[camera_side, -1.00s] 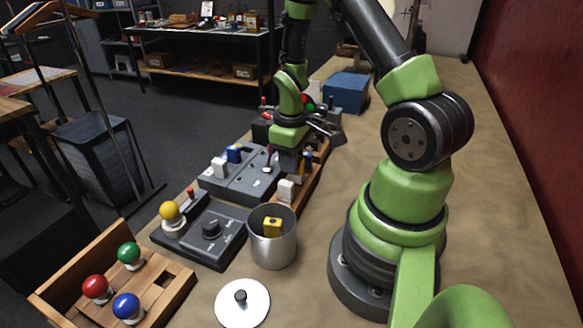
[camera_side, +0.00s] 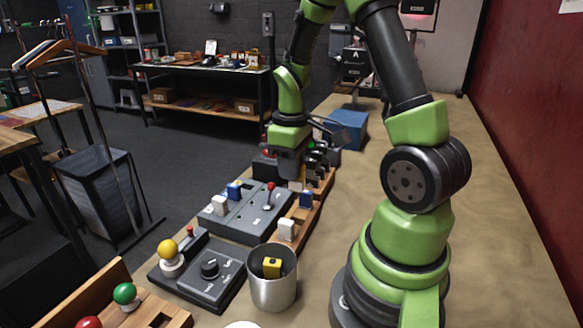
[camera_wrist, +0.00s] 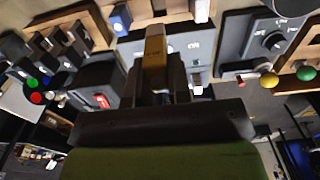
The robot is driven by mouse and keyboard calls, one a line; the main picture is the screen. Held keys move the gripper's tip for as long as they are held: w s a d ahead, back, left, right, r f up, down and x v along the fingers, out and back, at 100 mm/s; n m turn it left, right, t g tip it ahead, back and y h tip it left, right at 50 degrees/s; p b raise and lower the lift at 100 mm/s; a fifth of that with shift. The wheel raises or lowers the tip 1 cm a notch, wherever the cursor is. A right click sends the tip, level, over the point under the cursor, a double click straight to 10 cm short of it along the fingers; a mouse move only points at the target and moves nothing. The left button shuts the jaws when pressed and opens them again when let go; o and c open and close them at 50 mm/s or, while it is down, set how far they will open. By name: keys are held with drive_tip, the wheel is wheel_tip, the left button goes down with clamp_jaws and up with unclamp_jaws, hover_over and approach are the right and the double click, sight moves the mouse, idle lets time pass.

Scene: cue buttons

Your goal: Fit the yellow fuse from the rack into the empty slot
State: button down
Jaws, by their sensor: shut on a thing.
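My gripper (camera_wrist: 157,85) is shut on the yellow fuse (camera_wrist: 155,50), which stands out from the jaws in the wrist view. In the side view my gripper (camera_side: 296,180) is above the far part of the wooden rack (camera_side: 318,205), beside the grey panel. The rack holds a white fuse (camera_side: 287,229), a blue fuse (camera_side: 306,199) and black pieces further back. The grey panel (camera_side: 240,222) carries a white fuse (camera_side: 219,205), a blue fuse (camera_side: 234,191) and a red-tipped lever (camera_side: 271,187). I cannot make out the empty slot clearly; the gripper hides part of the panel.
A metal can (camera_side: 272,292) with another yellow block (camera_side: 271,267) inside stands in front of the rack. A dial box (camera_side: 205,272) and a yellow ball (camera_side: 167,249) are at the left. A blue box (camera_side: 346,129) stands behind. The bench at right of the rack is bare.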

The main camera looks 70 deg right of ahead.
wheel_tip(320, 180, up, 5)
drive_tip(key=w+d+f, duration=0.1)
drive_tip(key=w+d, duration=0.2)
drive_tip(key=w, duration=0.5)
drive_tip(key=w+d, duration=0.3)
drive_tip(key=w, duration=0.5)
drive_tip(key=shift+s+a+f, duration=0.1)
drive_tip(key=shift+a+f, duration=0.05)
drive_tip(key=shift+f, duration=2.25)
drive_tip(key=shift+s+a+f, duration=0.1)
drive_tip(key=shift+f, duration=2.25)
drive_tip(key=shift+f, duration=1.6)
drive_tip(key=c, duration=0.8)
unclamp_jaws()
